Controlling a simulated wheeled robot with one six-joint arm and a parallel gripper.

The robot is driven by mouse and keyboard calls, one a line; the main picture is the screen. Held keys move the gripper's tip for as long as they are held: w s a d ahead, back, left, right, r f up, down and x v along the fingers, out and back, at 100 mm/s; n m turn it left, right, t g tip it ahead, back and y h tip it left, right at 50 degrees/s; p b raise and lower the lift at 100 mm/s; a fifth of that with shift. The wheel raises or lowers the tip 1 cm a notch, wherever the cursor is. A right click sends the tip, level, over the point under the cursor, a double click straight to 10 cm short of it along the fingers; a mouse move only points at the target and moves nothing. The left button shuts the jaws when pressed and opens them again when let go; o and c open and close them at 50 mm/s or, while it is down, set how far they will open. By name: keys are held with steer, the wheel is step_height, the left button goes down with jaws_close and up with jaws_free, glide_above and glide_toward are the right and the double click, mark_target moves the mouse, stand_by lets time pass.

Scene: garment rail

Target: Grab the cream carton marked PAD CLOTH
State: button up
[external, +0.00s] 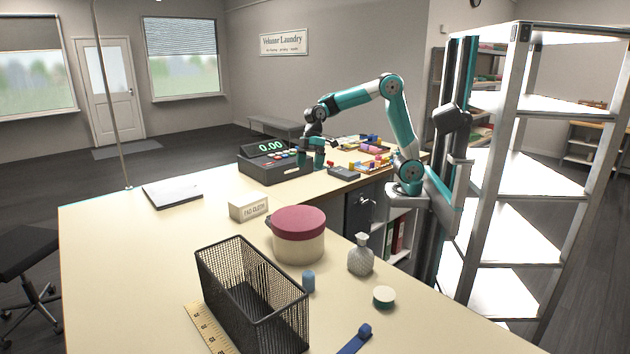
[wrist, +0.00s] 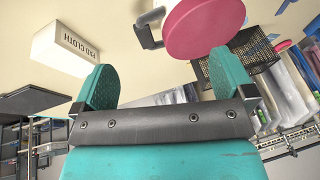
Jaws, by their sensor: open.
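The cream carton marked PAD CLOTH (external: 248,206) stands on the counter, left of the round tin with a dark pink lid (external: 298,234). In the wrist view the carton (wrist: 72,44) is at the upper left, past the left fingertip, with its lettering showing. My gripper (external: 318,158) is above the counter near the cash register, back and to the right of the carton. In the wrist view my gripper (wrist: 162,85) has its two teal fingers wide apart with nothing between them. The pink lid (wrist: 203,25) shows at the top there.
A black wire basket (external: 250,300), a grey bottle (external: 361,254), a blue cylinder (external: 308,281) and a small round tub (external: 384,297) stand nearer the front. The cash register (external: 274,163) is behind the carton. The counter left of the carton is clear up to a flat pad (external: 172,194).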

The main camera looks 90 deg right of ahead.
steer(key=w+d+p, duration=0.1)
steer(key=w+d, duration=0.3)
steer(key=w, duration=0.8)
steer(key=n+t+p, duration=0.1)
steer(key=n+t, duration=0.1)
glide_toward(239, 201)
steer(key=shift+h, duration=0.4)
steer(key=x, duration=0.2)
steer(key=a+p+x, duration=0.1)
steer(key=x, duration=0.2)
steer(key=shift+p, duration=0.3)
steer(key=shift+p+x, duration=1.2)
steer(key=shift+x, duration=1.6)
steer(key=shift+s+d, duration=0.1)
steer(key=c, duration=0.8)
steer(key=shift+o, duration=0.2)
steer(key=shift+r, duration=0.1)
